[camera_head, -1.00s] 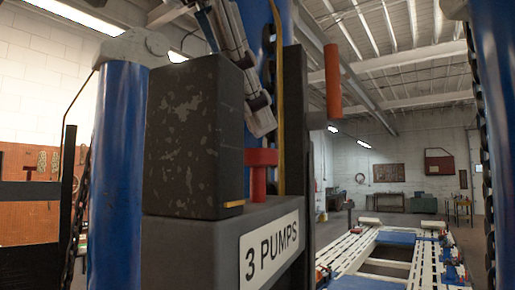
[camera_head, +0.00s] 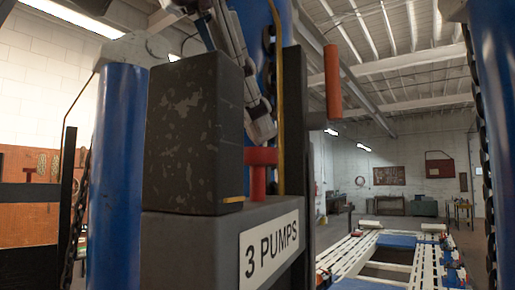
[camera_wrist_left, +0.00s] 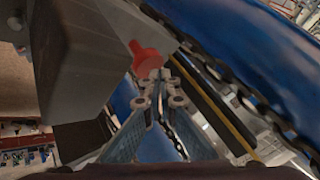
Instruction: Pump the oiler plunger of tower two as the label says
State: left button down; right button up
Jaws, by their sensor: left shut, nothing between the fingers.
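The red oiler plunger (camera_head: 260,168), with a flat round cap on a stem, stands on the dark grey oiler housing (camera_head: 190,240). A white label (camera_head: 268,246) on the housing reads "3 PUMPS". My left gripper (camera_head: 263,136) comes down from above, its tips just above the plunger cap in the head view; I cannot tell whether they touch it. In the left wrist view the gripper (camera_wrist_left: 160,88) is shut and empty, with the red plunger (camera_wrist_left: 148,60) just beyond the fingertips. My right gripper is not in view.
A dark speckled block (camera_head: 195,135) stands on the housing left of the plunger. A black post (camera_head: 294,125) and an orange-red cylinder (camera_head: 332,82) are to the right. A blue column (camera_head: 118,180) is at left. A white slatted frame (camera_head: 350,250) lies beyond at lower right.

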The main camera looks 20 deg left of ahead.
aim_at(254, 148)
pick_arm(q)
jog(key=shift+f+b, duration=0.6)
jog(key=shift+f, duration=0.2)
dwell(0.4)
dwell(0.4)
jog(key=shift+w+r+p, duration=0.1)
jog(key=shift+r+p, duration=1.2)
jog(key=shift+p, duration=0.1)
jog(key=shift+r+p, duration=0.4)
jog(key=shift+r, duration=2.1)
jog(key=shift+a, duration=0.1)
